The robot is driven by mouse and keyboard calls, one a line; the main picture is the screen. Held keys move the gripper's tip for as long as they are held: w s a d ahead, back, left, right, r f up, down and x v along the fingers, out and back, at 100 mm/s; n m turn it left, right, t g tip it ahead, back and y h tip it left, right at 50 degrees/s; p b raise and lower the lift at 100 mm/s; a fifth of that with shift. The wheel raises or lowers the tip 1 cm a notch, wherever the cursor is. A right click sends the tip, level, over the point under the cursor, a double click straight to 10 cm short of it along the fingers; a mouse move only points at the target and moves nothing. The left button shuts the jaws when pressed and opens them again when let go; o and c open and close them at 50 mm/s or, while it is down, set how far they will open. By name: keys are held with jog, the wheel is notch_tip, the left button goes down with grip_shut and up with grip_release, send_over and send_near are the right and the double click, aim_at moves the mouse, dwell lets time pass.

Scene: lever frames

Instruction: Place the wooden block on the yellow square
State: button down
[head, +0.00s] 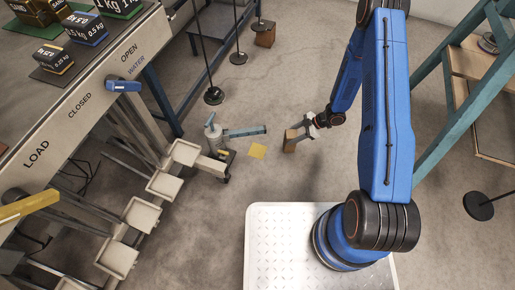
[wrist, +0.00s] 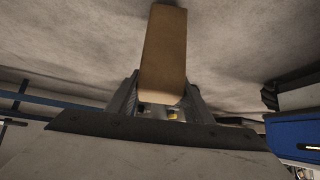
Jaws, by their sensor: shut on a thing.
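The wooden block (head: 290,141) is upright in my gripper (head: 302,129), just right of the yellow square in the head view. In the wrist view the block (wrist: 163,52) stands between the two fingers of my gripper (wrist: 160,97), which are shut on it. The yellow square (head: 257,151) lies flat and bare on the concrete floor. The block is apart from it in the picture. I cannot tell whether the block's lower end touches the floor. The yellow square is not clearly seen in the wrist view.
A grey device with a blue lever arm (head: 245,131) stands just left of the yellow square. A bench with weights and labelled levers (head: 85,95) fills the left, with several white trays (head: 165,185) below. A teal ladder (head: 460,120) stands right. Floor in front of the square is clear.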

jog(key=a+f, duration=0.1)
jog(key=a, duration=1.6)
jog(key=shift+s+a+f, duration=0.25)
jog(key=shift+s+a, duration=0.05)
jog(key=shift+s, duration=0.15)
jog(key=shift+f, duration=0.15)
jog(key=c, duration=0.9)
grip_release()
